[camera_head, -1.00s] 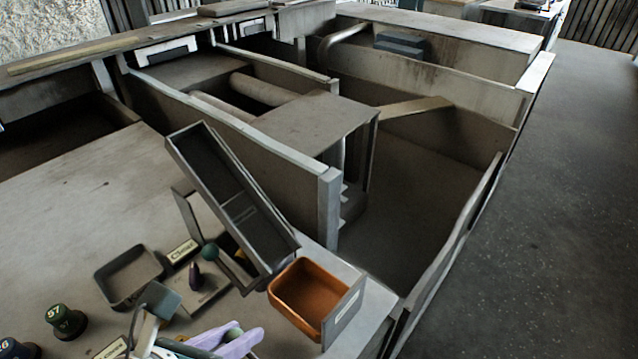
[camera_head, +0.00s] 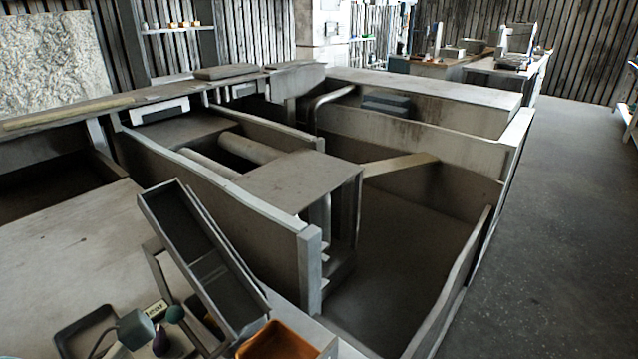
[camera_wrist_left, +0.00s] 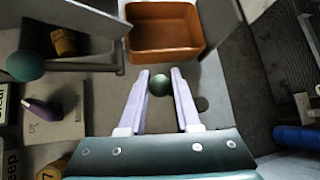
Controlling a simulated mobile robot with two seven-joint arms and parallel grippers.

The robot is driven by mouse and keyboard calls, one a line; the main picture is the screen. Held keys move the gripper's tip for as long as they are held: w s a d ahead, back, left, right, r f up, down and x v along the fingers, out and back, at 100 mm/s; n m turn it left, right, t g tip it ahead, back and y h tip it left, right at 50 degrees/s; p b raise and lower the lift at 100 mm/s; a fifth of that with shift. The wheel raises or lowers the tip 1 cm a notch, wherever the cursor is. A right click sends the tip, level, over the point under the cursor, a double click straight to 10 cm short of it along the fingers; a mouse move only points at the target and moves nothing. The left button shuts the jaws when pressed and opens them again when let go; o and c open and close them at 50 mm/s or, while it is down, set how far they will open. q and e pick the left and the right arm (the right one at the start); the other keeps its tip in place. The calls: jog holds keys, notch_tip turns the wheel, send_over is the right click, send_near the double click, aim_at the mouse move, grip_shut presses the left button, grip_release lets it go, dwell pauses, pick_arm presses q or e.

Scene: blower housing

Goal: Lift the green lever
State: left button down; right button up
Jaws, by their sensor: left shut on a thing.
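In the left wrist view, my left gripper (camera_wrist_left: 159,82) has its pale lavender fingers closed around a small dark green ball knob (camera_wrist_left: 159,86). Its stem is hidden from this view. A second teal-green ball (camera_wrist_left: 25,65) on a grey rod stands to the left, clear of the fingers; it also shows in the head view (camera_head: 175,314). I cannot tell from the head view which ball belongs to the green lever, as my left fingers are below that frame. My right gripper is not in view.
An orange bin (camera_wrist_left: 165,30) lies just beyond the fingertips. A purple knob (camera_wrist_left: 42,108) stands on a plate to the left. A tilted grey chute (camera_head: 205,262) rises over the bench, with a dark tray (camera_head: 62,338) beside it. Deep open bays lie behind.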

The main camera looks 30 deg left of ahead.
pick_arm(q)
jog(key=c, duration=0.6)
grip_release()
jog(key=v, duration=1)
